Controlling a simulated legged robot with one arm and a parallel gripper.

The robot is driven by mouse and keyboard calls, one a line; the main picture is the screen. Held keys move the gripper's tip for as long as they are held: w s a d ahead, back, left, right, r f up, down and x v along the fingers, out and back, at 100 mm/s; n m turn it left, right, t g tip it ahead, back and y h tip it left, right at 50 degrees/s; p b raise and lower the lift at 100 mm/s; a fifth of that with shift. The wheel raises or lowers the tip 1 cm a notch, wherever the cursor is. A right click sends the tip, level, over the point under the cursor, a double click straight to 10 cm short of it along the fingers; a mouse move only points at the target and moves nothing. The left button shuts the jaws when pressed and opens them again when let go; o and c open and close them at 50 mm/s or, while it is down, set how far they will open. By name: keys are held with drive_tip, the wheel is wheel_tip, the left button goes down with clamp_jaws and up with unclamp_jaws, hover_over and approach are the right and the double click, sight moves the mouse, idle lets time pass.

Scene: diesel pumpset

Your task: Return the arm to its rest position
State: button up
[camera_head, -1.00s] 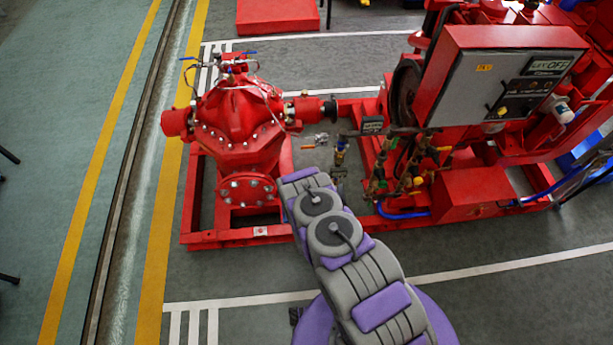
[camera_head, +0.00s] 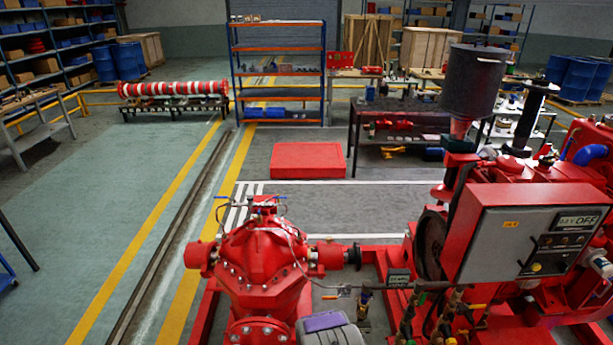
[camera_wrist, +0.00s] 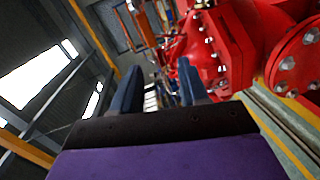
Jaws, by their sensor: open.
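In the wrist view my gripper (camera_wrist: 158,88) is open, with its two dark blue fingers apart and nothing between them. The red pump casing (camera_wrist: 210,45) with its bolted flange fills the upper right of that view, beside the fingers; I cannot tell how close they are. In the head view part of my grey and purple arm (camera_head: 328,328) shows at the bottom edge, in front of the red pump (camera_head: 262,255). The gripper itself is not visible in the head view.
The red diesel engine set with its grey control panel (camera_head: 530,240) stands at the right. A red block (camera_head: 308,160) lies on the floor behind the pump. A shelf rack (camera_head: 278,70) and a dark table (camera_head: 400,115) stand farther back. The green floor (camera_head: 110,220) at left is clear.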

drive_tip(key=w+a+r+m+g+b, duration=0.2)
drive_tip(key=w+r+m+g, duration=0.1)
drive_tip(key=w+r, duration=0.1)
drive_tip(key=s+r+m+g+y+b, duration=0.2)
drive_tip(key=s+r+m+g+b, duration=0.4)
drive_tip(key=r, duration=0.7)
drive_tip(key=s+d+r+m+g+b, duration=0.2)
drive_tip(key=s+d+r+g, duration=0.1)
drive_tip(key=s, duration=1.1)
drive_tip(key=s+d+r+m+g+h+b, duration=0.1)
drive_tip(key=s+d+r+m+g+b, duration=0.1)
drive_tip(key=s, duration=1.3)
drive_tip(key=s+d+r+m+g+b, duration=0.2)
drive_tip(key=s+d+r+g+b, duration=0.2)
drive_tip(key=s, duration=1.1)
wheel_tip(320, 180, up, 2)
drive_tip(key=shift+d+r+m, duration=0.1)
drive_tip(key=shift+d+m, duration=0.3)
drive_tip(key=shift+d, duration=0.1)
drive_tip(key=shift+d, duration=0.1)
